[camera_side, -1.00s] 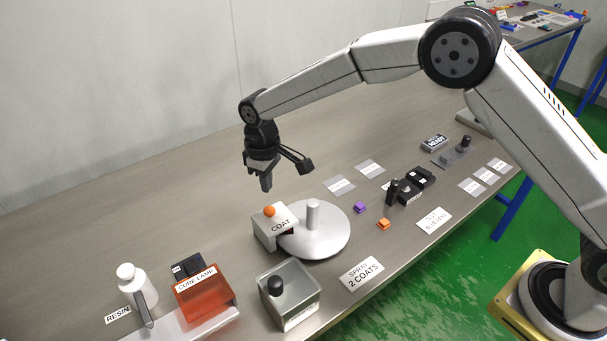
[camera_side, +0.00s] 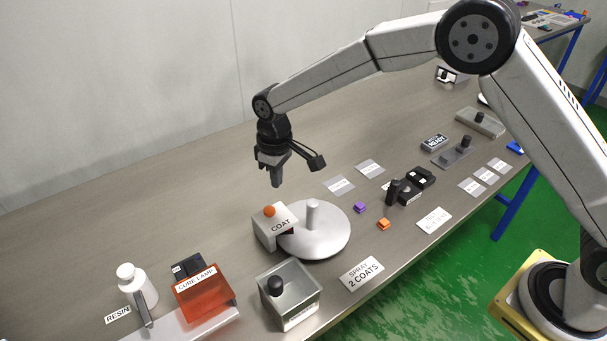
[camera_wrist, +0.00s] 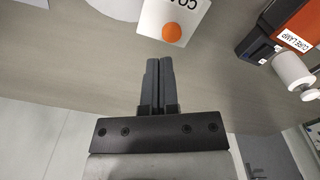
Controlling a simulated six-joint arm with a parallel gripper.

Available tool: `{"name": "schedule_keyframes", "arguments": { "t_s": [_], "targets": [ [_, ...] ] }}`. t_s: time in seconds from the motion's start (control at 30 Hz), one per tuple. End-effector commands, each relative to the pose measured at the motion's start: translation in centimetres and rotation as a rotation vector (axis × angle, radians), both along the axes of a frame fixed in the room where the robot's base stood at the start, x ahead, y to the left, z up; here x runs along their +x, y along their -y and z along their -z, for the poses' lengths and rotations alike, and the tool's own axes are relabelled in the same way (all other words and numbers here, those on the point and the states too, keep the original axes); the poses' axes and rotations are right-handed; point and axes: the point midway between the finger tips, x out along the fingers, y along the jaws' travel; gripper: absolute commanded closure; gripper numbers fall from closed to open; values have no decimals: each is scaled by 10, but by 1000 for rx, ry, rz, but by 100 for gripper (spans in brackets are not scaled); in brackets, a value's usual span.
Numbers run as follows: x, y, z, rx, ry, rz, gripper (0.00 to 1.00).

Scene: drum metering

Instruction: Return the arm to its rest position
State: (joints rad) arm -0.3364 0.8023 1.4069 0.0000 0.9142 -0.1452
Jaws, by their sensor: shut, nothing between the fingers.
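My gripper (camera_side: 277,181) hangs in the air above the bench, behind the white COAT box (camera_side: 272,230) with its orange button (camera_side: 269,211). In the wrist view my gripper's fingers (camera_wrist: 160,62) lie side by side, shut and empty. The COAT box (camera_wrist: 160,22) shows just beyond the fingertips there, partly cut off by the top edge. My gripper touches nothing.
A round grey turntable (camera_side: 325,240) stands right of the COAT box. A clear box with a black knob (camera_side: 290,297), an orange cure lamp (camera_side: 204,293) and a white resin bottle (camera_side: 131,278) stand at the front. The bench behind is bare.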

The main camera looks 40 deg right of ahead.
Motion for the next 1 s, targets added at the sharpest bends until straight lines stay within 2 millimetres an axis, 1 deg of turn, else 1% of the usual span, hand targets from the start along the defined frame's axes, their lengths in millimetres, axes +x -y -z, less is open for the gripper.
{"name": "schedule_keyframes", "arguments": {
  "t_s": [0.17,0.27,0.47,0.7,0.77,1.0],
  "targets": [
    [-18,31,-13,10,27,64,100],
    [-32,50,-20,15,44,105,100],
    [-65,87,-30,26,79,188,100],
    [-114,125,-38,37,122,286,100],
    [-127,134,-39,39,133,310,100],
    [-184,163,-38,48,176,406,100]
  ]
}}
